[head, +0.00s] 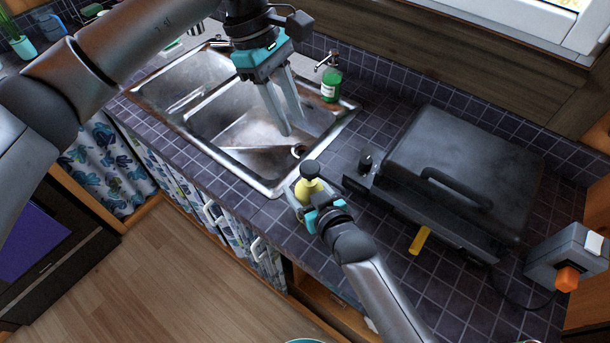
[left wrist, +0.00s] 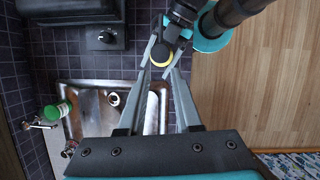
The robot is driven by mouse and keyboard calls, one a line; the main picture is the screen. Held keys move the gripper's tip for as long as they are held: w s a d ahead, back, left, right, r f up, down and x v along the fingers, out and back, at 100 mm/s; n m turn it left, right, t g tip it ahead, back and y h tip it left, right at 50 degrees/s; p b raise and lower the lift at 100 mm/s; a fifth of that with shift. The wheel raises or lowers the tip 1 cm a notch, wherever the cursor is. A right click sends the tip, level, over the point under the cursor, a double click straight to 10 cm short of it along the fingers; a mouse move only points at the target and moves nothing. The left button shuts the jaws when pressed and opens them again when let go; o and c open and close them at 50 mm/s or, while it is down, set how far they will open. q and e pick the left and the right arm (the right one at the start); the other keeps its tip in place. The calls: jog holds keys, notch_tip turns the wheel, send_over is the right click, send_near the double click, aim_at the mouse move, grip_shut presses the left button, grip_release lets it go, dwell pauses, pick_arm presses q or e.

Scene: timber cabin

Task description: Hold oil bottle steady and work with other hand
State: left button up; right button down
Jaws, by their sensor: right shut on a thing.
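The oil bottle (head: 309,187) is yellow with a dark cap and stands upright at the counter's front edge, right of the sink. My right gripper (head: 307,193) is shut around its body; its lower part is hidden. In the left wrist view the bottle (left wrist: 161,63) shows from above between the right gripper's fingers (left wrist: 163,55). My left gripper (head: 292,130) is above the sink, its fingers pointing down, apart and empty. In the left wrist view its fingers (left wrist: 161,78) show a clear gap, with the bottle beyond the tips.
A steel double sink (head: 262,184) lies under my left gripper. A green soap dispenser (head: 331,84) stands behind it. A dark closed grill (head: 455,165) takes up the counter to the right. A yellow piece (head: 420,240) and a grey box (head: 570,255) are near it.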

pick_arm(q)
jog(key=n, duration=0.1)
jog(key=d+r+n, duration=0.1)
jog(key=shift+s+r+n+y, duration=0.1)
jog(key=shift+s+n+y, duration=0.05)
jog(key=shift+n+y, duration=0.2)
jog(key=c, duration=0.4)
jog(key=n, duration=0.1)
jog(key=r+n, duration=0.1)
jog(key=n, duration=0.1)
jog(key=shift+s+d+r+n+y, duration=0.15)
jog(key=shift+s+d+n+y, duration=0.1)
jog(key=shift+d+n+y, duration=0.15)
grip_shut()
jog(key=r+n, duration=0.1)
jog(key=n, duration=0.2)
jog(key=s+d+r+n+t+y, duration=0.1)
jog(key=n, duration=0.3)
jog(key=r+n+y, duration=0.1)
jog(key=n, duration=0.2)
jog(key=shift+s+d+r+t, duration=0.15)
jog(key=shift+d+t, duration=0.05)
jog(key=shift+t, duration=0.2)
